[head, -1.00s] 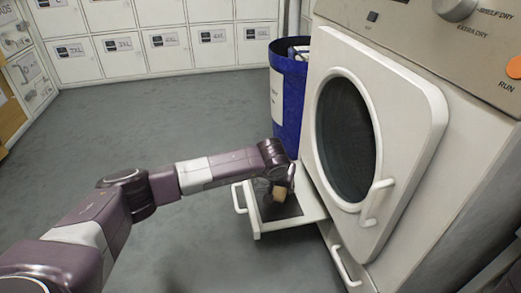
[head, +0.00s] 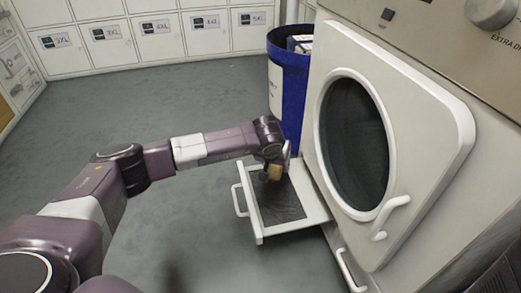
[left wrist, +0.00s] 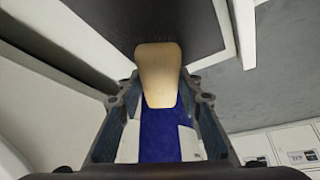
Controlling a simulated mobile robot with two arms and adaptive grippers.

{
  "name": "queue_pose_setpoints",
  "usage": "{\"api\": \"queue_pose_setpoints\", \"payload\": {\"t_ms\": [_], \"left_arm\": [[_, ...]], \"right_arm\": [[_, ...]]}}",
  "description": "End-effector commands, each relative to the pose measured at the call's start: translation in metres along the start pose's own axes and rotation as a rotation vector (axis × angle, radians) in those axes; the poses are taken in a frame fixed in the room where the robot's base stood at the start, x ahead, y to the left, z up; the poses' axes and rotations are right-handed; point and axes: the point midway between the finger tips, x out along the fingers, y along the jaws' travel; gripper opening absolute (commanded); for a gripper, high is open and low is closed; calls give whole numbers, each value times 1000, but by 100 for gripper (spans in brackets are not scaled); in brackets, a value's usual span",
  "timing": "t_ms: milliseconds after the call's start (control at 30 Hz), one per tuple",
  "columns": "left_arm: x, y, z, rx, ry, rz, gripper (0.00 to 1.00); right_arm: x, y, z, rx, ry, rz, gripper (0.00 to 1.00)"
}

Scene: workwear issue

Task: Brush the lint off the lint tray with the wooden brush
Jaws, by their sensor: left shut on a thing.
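The lint tray (head: 262,238) is pulled out low from the dryer, a white frame around a dark screen. My left gripper (head: 275,166) is above the tray's back end. In the left wrist view, the brush (left wrist: 158,72) sits between the two fingers (left wrist: 158,100) and reaches over the dark screen of the tray (left wrist: 245,30). The bristles are hidden, so I cannot tell whether they touch the screen. Lint cannot be made out clearly on the dark screen. My right gripper is out of view.
The dryer (head: 312,130) stands at the right with its round-windowed door (head: 450,130) and handle (head: 390,217) above the tray. A blue bin (head: 293,98) stands behind the tray. White lockers (head: 160,45) line the back. The grey floor left of the tray is clear.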

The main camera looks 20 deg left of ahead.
Motion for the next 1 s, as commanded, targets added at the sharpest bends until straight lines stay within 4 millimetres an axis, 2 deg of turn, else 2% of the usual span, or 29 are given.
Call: {"api": "queue_pose_setpoints", "payload": {"t_ms": [33,467,633,800,1000], "left_arm": [[-7,-1,-3,-1,-2,-2,13],[-40,-4,-23,-12,-2,-9,13],[-49,-5,-29,-15,-2,-11,13],[-49,-5,-29,-16,-3,-11,13],[-50,-5,-29,-15,-2,-11,13]], "right_arm": [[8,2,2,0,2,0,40],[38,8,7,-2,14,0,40],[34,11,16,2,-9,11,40],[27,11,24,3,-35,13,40],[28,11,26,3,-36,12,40]]}}
